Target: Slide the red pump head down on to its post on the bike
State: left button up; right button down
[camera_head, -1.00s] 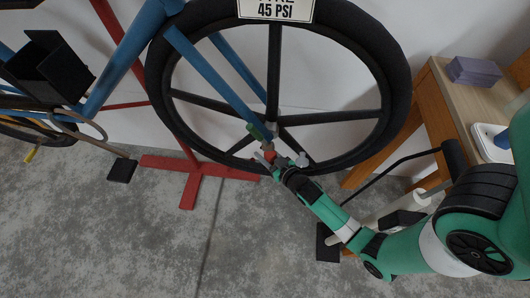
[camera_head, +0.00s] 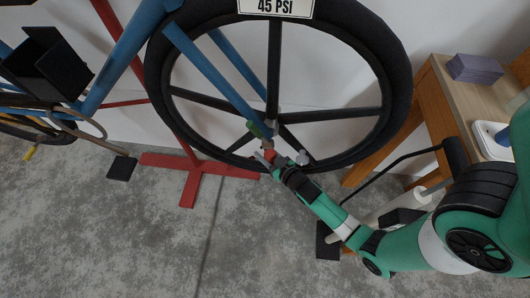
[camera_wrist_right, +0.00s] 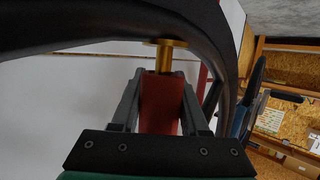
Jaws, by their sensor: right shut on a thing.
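The red pump head (camera_wrist_right: 160,108) is between the two fingers of my right gripper (camera_wrist_right: 158,100), which is shut on it. In the head view the red pump head (camera_head: 269,155) shows as a small patch at the tip of my right gripper (camera_head: 275,160), by the lower part of the wheel. A brass post (camera_wrist_right: 164,58) sticks out of the dark wheel rim, in line with the pump head. Its narrow end meets the pump head's far end; I cannot tell how far it goes in. The blue bike (camera_head: 125,62) is upright. My left gripper is not in view.
The black wheel (camera_head: 400,90) carries a "45 PSI" sign (camera_head: 276,7). A red stand (camera_head: 190,180) is on the concrete floor left of my gripper. A wooden bench (camera_head: 455,95) with a purple block (camera_head: 474,69) is at the right. The front floor is clear.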

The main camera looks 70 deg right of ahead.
jog(key=shift+f, duration=0.1)
jog(key=shift+f, duration=0.75)
jog(key=shift+c, duration=1.7)
grip_release()
jog(key=shift+s+a+r, duration=0.15)
jog(key=shift+s+a, duration=0.1)
jog(key=shift+s, duration=0.15)
jog(key=v, duration=1)
jog(key=shift+s, duration=0.25)
